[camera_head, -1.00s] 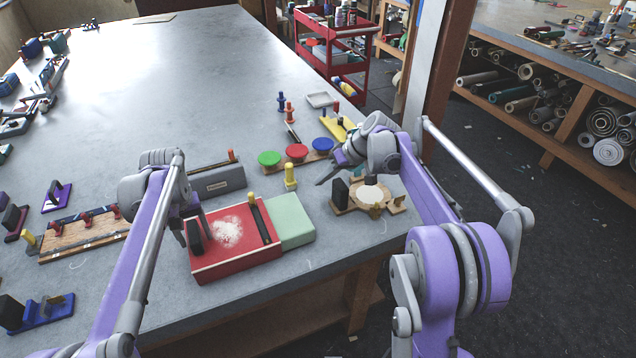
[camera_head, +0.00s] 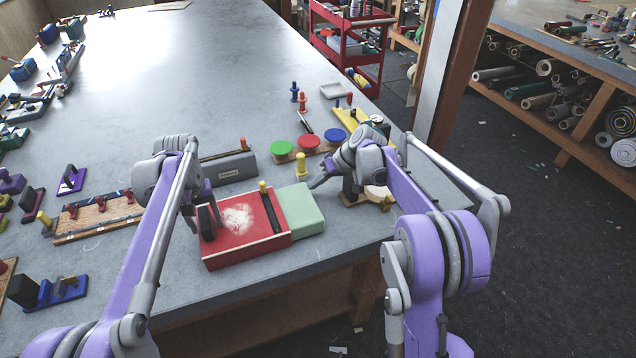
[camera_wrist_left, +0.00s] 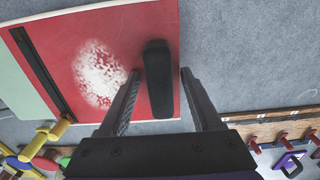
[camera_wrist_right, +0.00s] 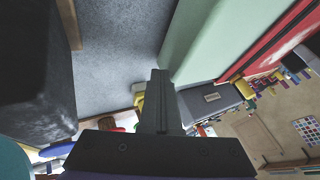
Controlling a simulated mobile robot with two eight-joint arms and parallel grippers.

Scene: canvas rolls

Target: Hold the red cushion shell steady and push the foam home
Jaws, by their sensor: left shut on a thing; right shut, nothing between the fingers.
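The red cushion shell (camera_head: 249,250) lies flat near the table's front edge, with a white powdery patch on top and a dark slot near its right end. The pale green foam (camera_head: 305,210) sticks out of its right side. My left gripper (camera_head: 198,212) is shut on the black upright handle (camera_wrist_left: 158,80) at the shell's left end; one finger stands on each side of it. My right gripper (camera_head: 316,184) is shut and empty, just beyond the foam's right end and apart from it. The right wrist view shows its closed fingers (camera_wrist_right: 158,95) beside the foam (camera_wrist_right: 205,40).
A yellow peg (camera_head: 300,167) stands behind the foam. A grey box (camera_head: 228,167) and a board with green, red and blue discs (camera_head: 308,143) lie farther back. The table's front right edge is close.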

